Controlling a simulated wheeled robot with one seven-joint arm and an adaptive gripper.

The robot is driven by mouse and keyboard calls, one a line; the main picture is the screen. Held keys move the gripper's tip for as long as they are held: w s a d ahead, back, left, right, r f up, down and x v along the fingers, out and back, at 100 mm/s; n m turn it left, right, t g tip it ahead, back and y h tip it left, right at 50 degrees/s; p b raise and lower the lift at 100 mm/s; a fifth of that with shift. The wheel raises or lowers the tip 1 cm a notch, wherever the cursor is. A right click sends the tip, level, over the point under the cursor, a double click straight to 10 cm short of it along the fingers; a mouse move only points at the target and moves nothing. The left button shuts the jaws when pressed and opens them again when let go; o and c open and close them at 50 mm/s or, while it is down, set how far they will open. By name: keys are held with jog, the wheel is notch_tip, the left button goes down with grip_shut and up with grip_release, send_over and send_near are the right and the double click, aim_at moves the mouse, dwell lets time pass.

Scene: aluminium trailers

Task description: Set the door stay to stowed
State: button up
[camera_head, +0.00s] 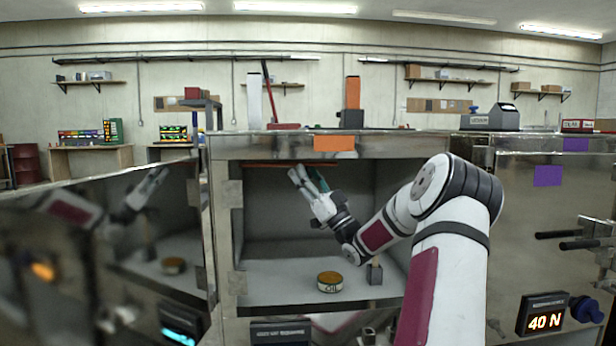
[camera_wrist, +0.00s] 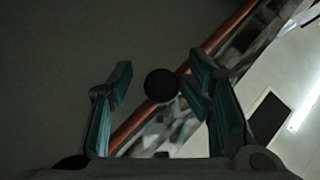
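My gripper (camera_head: 307,178) is raised inside the open trailer compartment, just under the top edge of its opening. In the wrist view my gripper (camera_wrist: 160,75) has its two teal-lined fingers spread apart. A dark round knob (camera_wrist: 161,85) shows between them, not visibly gripped. An orange-brown bar (camera_wrist: 215,40), seemingly the door stay, runs diagonally behind the fingers; I cannot tell whether the knob belongs to it. In the head view a thin orange-red bar (camera_head: 268,165) lies along the top of the opening. The door (camera_head: 105,250) stands open at the left and reflects my arm.
A round tin (camera_head: 330,281) stands on the compartment floor (camera_head: 275,289), with a small dark block (camera_head: 374,273) to its right. A display reading 40 N (camera_head: 545,318) and black handles (camera_head: 560,238) are at the right. The compartment's left part is clear.

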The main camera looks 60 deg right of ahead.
jog(key=shift+s+f, duration=0.1)
jog(key=shift+f, duration=0.05)
dwell(0.3)
jog(key=v, duration=1.2)
jog(key=shift+s+d, duration=0.1)
